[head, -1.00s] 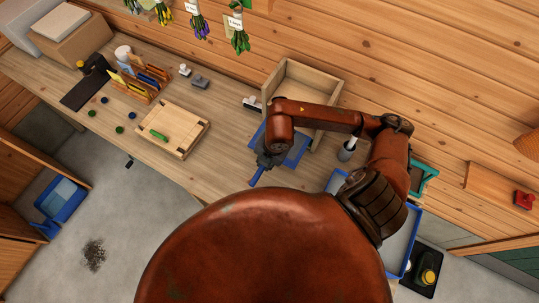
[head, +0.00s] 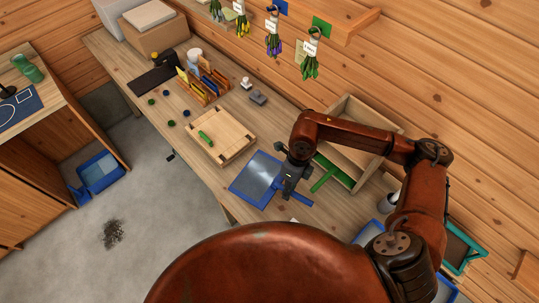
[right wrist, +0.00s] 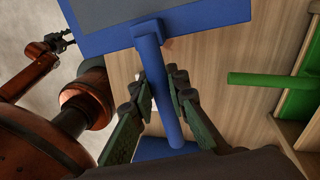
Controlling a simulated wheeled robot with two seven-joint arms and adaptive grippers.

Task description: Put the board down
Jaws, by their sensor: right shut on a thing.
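My right gripper (head: 290,180) is shut on the blue handle of a blue-framed board with a grey face (head: 255,179). In the right wrist view, the handle runs between the fingers (right wrist: 160,95), and the board (right wrist: 125,15) extends beyond them at the top. In the head view the board is over the bench, near its front edge. I cannot tell whether it touches the bench top. My left gripper (right wrist: 58,42) shows small at the upper left of the wrist view; its jaws are unclear.
The wooden bench (head: 228,195) has a pale wooden frame (head: 222,140) with a green piece left of the board. An open wooden box (head: 375,115) with a green-handled item (head: 325,179) stands to the right. Card racks and small stamps stand farther left.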

